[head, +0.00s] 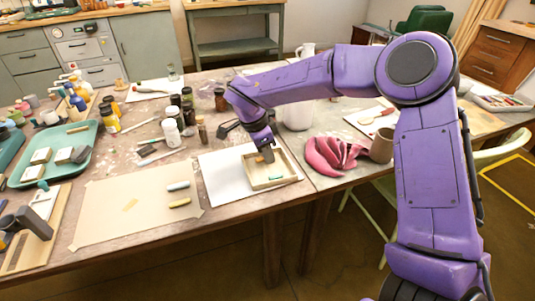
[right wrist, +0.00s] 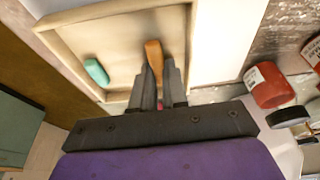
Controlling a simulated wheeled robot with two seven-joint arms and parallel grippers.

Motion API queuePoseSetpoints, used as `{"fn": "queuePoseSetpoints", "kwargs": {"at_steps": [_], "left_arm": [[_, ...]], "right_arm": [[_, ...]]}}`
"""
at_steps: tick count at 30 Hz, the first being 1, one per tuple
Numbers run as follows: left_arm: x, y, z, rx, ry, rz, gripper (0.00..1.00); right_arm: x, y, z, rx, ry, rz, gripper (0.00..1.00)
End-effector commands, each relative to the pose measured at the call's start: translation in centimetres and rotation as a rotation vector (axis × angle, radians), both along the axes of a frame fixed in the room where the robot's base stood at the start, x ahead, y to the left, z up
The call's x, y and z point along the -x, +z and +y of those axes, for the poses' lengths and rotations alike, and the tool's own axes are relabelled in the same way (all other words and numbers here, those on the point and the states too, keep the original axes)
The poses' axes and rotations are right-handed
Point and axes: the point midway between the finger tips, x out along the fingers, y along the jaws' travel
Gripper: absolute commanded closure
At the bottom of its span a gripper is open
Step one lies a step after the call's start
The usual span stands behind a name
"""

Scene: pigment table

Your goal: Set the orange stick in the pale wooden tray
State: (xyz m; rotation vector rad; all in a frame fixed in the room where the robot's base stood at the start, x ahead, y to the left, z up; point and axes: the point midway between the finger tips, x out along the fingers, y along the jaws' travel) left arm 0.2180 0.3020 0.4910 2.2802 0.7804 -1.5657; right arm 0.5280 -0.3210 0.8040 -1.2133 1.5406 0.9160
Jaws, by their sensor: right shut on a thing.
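The pale wooden tray (head: 294,179) lies on a white sheet near the table's front edge; its framed floor fills the upper left of the right wrist view (right wrist: 62,18). My right gripper (head: 268,159) is over the tray, its fingers pointing down into it. In the right wrist view the gripper (right wrist: 157,72) is shut on the orange stick (right wrist: 153,52), which sticks out beyond the fingertips over the tray floor. I cannot tell whether the stick touches the floor. A teal stick (right wrist: 97,72) lies in the tray beside it. My left gripper is not in view.
A beige sheet (head: 110,215) with a blue-grey stick (head: 178,186) and an olive stick (head: 180,203) lies to the left. Jars, including a white one (head: 171,133), stand behind. A pink cloth (head: 330,157) and brown cup (head: 382,146) are to the right.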

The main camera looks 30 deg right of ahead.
Motion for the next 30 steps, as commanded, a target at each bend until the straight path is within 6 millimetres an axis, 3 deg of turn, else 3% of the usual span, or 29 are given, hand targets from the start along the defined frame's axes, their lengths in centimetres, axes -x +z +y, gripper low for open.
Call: {"fn": "queuePoseSetpoints", "kwargs": {"at_steps": [14, 15, 16, 20, 23, 30], "left_arm": [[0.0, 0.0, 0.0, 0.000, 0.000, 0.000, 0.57], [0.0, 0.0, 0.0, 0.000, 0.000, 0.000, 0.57], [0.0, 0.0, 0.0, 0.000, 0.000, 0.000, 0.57], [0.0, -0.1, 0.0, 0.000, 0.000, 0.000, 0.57], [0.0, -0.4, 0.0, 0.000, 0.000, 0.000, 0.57], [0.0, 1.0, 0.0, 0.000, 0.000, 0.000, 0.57]], "right_arm": [[0.5, -2.1, 0.0, -0.004, -0.005, 0.020, 0.97], [0.5, -2.1, 0.0, -0.004, -0.005, 0.021, 0.74], [0.5, -2.1, 0.0, -0.004, -0.005, 0.021, 0.64], [0.5, -2.1, 0.0, -0.003, -0.006, 0.021, 0.61], [0.5, -1.3, 0.0, -0.002, -0.006, 0.019, 0.61], [-0.2, 5.2, 1.6, -0.002, -0.002, 0.012, 0.61]]}}
